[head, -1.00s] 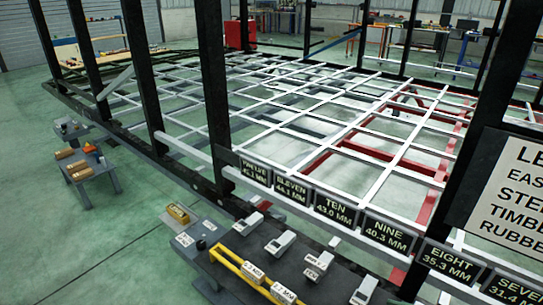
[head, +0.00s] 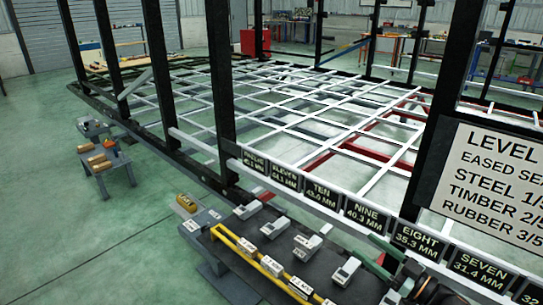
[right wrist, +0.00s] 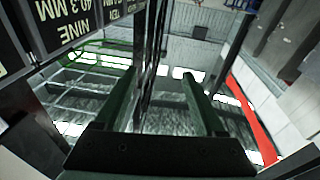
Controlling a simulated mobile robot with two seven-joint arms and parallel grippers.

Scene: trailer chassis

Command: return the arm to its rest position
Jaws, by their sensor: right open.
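My right gripper (head: 382,255) shows at the lower right of the head view, with green fingers in front of the EIGHT label (head: 421,239) on the chassis side rail. In the right wrist view its two green fingers (right wrist: 161,76) stand wide apart with nothing between them. Part of my right arm shows below the fingers in the head view. My left arm and left gripper are not in view.
The chassis frame (head: 300,168) of white bars and black posts fills the middle. A dark bench (head: 262,238) with grey-white blocks and a yellow rail (head: 240,246) stands in front. A sign (head: 495,185) hangs at right.

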